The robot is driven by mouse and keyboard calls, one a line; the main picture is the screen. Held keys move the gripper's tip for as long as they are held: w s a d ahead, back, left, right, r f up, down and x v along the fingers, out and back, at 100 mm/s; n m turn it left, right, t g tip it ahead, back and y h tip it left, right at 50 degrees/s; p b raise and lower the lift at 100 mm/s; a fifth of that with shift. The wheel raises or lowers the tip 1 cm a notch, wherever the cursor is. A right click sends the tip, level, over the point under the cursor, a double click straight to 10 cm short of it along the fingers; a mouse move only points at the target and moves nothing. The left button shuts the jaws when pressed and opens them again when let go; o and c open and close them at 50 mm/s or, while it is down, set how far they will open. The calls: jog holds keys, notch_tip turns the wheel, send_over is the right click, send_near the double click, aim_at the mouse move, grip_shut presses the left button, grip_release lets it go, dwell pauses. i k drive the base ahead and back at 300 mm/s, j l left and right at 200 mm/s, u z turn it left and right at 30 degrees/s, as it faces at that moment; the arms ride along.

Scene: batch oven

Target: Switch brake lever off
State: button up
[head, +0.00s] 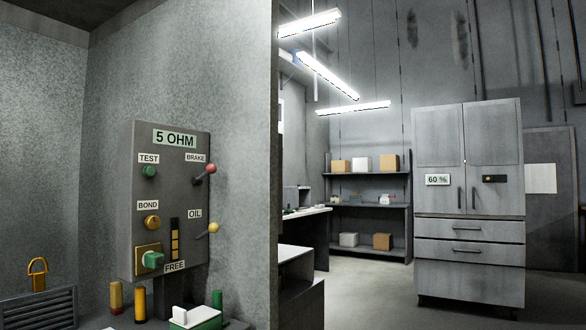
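The brake lever (205,174) has a dark stem and a red ball end. It sits at the upper right of a grey control panel (150,184) on the wall, just below the "BRAKE" label (196,157). Its stem tilts up and to the right, with the red ball at the upper end. I cannot tell from its look alone whether this is its on or off position. My gripper is not in view.
Below the brake lever is a yellow-ended lever (207,231) by the "OIL" label. The panel also has a green TEST button (149,171), an orange BOND knob (152,222) and a green switch (153,260). Open floor (375,295) lies right of the wall edge.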

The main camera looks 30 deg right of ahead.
aim_at(211, 167)
jog(key=z, duration=0.4)
jog(key=i+j+z, duration=0.15)
jog(key=j, duration=0.3)
jog(key=i+j+z, duration=0.15)
jog(key=j, duration=0.35)
jog(key=j+z, duration=0.1)
jog(key=j, duration=0.35)
